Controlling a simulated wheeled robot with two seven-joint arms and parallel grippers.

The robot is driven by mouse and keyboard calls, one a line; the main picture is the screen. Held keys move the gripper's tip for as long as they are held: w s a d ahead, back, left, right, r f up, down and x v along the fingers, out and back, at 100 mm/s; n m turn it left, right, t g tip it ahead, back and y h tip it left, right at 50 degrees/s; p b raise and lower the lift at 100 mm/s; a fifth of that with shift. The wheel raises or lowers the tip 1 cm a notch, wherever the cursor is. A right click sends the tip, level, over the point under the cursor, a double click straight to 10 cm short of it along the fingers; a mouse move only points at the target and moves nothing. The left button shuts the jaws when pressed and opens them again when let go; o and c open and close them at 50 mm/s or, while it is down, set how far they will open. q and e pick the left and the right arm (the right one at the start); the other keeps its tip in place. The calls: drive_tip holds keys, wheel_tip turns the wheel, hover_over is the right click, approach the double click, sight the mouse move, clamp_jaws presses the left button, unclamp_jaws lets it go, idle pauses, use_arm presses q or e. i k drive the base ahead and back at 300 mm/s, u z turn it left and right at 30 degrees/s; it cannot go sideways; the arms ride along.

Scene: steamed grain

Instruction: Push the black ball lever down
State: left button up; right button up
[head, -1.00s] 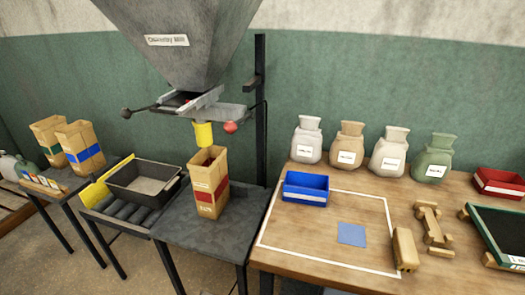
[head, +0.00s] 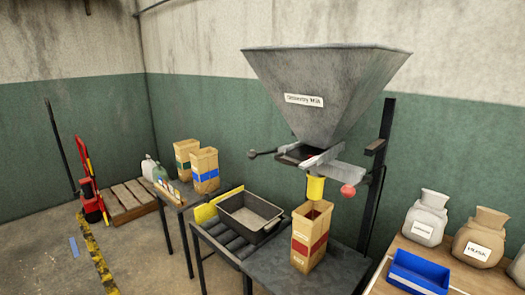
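The black ball lever (head: 253,154) sticks out to the left from the mechanism under the grey hopper (head: 322,85), its black ball at the outer end. A red ball (head: 348,190) sits on the right side of the same mechanism. A yellow spout (head: 316,188) hangs below it, above an open paper bag with a red band (head: 310,235) on the dark table. Neither of my grippers is in view.
A dark tray (head: 250,216) rests on a roller stand left of the bag. Two paper bags (head: 204,169) stand on a small table further left. A red pallet jack (head: 90,195) and wooden pallet (head: 130,199) are at far left. A blue bin (head: 419,272) and sacks are at right.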

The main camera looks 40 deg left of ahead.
sight(252, 154)
drive_tip(key=u, duration=1.1)
drive_tip(key=k, duration=0.65)
drive_tip(key=z, duration=0.55)
drive_tip(key=i, duration=1.25)
drive_tip(key=z, duration=0.25)
